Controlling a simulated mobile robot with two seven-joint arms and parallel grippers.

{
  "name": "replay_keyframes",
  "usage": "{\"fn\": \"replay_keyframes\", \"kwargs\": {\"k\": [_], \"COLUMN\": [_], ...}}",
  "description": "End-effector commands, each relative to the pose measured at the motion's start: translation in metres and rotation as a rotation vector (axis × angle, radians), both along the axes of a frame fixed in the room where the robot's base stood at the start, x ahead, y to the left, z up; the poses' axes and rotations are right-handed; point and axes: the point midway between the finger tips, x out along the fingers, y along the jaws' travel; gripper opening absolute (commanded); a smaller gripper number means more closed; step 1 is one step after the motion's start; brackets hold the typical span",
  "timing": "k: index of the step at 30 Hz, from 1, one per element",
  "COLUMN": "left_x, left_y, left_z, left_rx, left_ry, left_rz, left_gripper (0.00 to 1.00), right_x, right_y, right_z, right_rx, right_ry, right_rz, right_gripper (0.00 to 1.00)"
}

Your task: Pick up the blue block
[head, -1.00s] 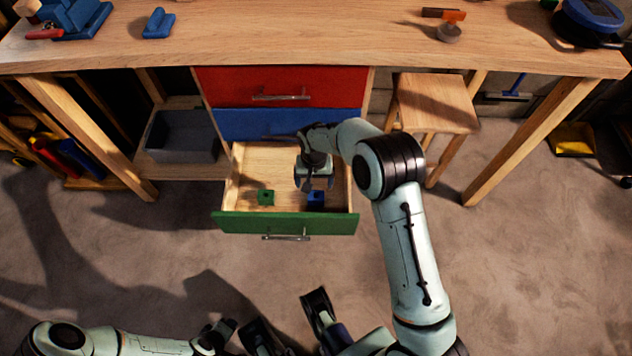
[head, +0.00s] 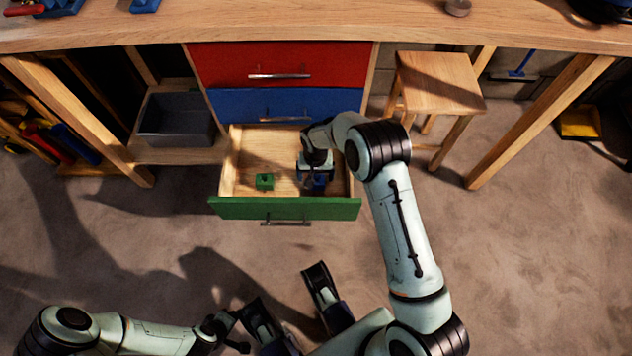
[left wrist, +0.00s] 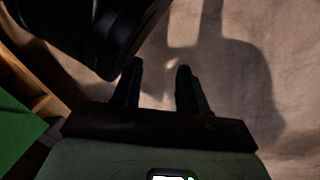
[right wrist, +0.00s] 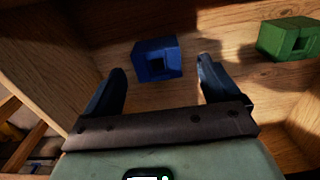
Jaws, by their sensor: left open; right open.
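The blue block (right wrist: 155,60) lies on the floor of the open green-fronted drawer (head: 285,208). It has a square hole in one face. In the head view the blue block (head: 319,180) is partly hidden by my right gripper (head: 316,178). My right gripper is open in the right wrist view (right wrist: 160,82), its fingers spread wide, with the block ahead of and between the fingertips, nearer the left finger. No contact is visible. My left gripper (left wrist: 160,68) is open and empty over the bare floor, away from the drawer.
A green block (head: 264,181) lies in the same drawer, left of the blue one. Closed blue (head: 260,104) and red (head: 230,65) drawers sit above under the workbench (head: 300,22). A grey bin (head: 178,118) is on the left shelf, a wooden stool (head: 440,82) on the right.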

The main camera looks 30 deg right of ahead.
Motion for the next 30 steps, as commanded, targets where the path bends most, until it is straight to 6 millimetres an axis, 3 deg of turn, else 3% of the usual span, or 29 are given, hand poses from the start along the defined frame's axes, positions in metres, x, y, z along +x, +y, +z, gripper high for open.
{"fn": "replay_keyframes", "kwargs": {"k": [3, 6, 13, 14, 18, 19, 30], "left_x": [-0.015, -0.023, -0.025, -0.025, -0.024, -0.024, -0.023], "left_y": [0.002, 0.003, 0.004, 0.004, 0.004, 0.004, 0.004], "left_z": [-0.015, -0.02, -0.02, -0.02, -0.02, -0.02, -0.019], "left_rx": [-0.001, -0.003, -0.004, -0.004, -0.004, -0.004, -0.003], "left_ry": [0.049, 0.076, 0.082, 0.082, 0.081, 0.081, 0.076], "left_rz": [0.004, 0.006, 0.007, 0.007, 0.006, 0.006, 0.006], "left_gripper": [0.43, 0.43, 0.43, 0.43, 0.43, 0.43, 0.43], "right_x": [-0.004, -0.003, -0.003, -0.003, -0.003, -0.002, -0.002], "right_y": [-0.002, -0.002, -0.001, -0.001, -0.001, -0.001, -0.001], "right_z": [-0.024, -0.036, -0.037, -0.037, -0.037, -0.037, -0.033], "right_rx": [0.0, 0.0, 0.0, 0.0, 0.0, 0.0, 0.0], "right_ry": [0.006, 0.004, 0.002, 0.002, 0.002, 0.002, 0.001], "right_rz": [-0.001, -0.001, 0.0, 0.0, 0.0, 0.0, 0.0], "right_gripper": [0.89, 0.89, 0.89, 0.86, 0.41, 0.34, 0.33]}}
